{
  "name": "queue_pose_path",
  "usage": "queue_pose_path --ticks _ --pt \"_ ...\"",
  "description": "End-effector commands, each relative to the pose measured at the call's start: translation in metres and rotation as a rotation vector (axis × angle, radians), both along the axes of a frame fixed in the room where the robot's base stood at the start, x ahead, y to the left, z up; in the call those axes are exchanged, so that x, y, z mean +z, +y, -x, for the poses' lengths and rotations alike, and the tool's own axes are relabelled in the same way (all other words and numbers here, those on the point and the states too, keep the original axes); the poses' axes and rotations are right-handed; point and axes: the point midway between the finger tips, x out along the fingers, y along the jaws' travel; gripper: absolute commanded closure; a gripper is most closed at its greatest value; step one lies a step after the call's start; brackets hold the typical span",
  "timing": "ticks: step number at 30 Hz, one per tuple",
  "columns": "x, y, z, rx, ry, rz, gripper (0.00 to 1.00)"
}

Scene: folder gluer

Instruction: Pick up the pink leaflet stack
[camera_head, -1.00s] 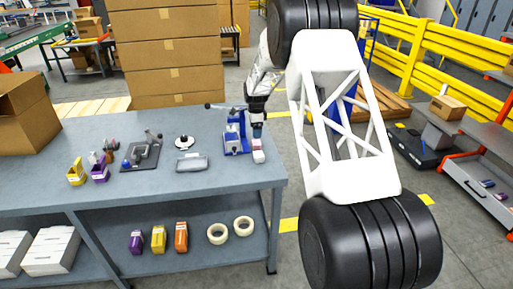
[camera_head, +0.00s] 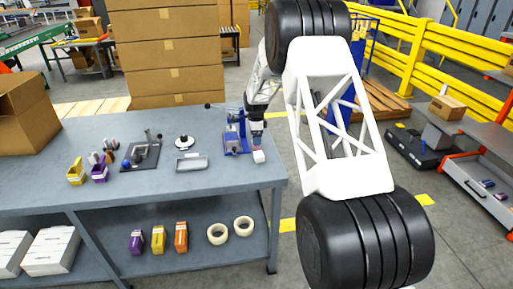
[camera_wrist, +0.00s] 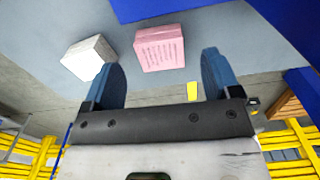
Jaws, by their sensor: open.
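The pink leaflet stack (camera_wrist: 161,48) lies on the grey bench top in the wrist view, ahead of and between my open fingers. My gripper (camera_wrist: 163,78) is open and empty, with blue fingertips on either side. No contact with the stack shows. In the head view my gripper (camera_head: 257,130) is over the right end of the bench, beside the blue device. A white stack (camera_wrist: 89,57) lies left of the pink one in the wrist view, close to the left finger. In the head view a small pale stack (camera_head: 259,156) shows below my gripper; the pink one is not clear there.
A blue device (camera_head: 236,138) stands just left of my gripper on the bench (camera_head: 215,178). A grey tray (camera_head: 191,163), a black fixture (camera_head: 141,153) and yellow and purple bins (camera_head: 76,174) stand further left. The bench's right edge is close by.

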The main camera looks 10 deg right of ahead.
Motion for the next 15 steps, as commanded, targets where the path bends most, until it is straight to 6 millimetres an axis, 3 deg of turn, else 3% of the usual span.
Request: queue_pose_path --ticks 9,15 --pt "-0.034 0.001 0.000 0.000 0.002 0.000 0.17" --pt "-0.038 0.001 0.000 0.000 0.001 0.000 0.17"
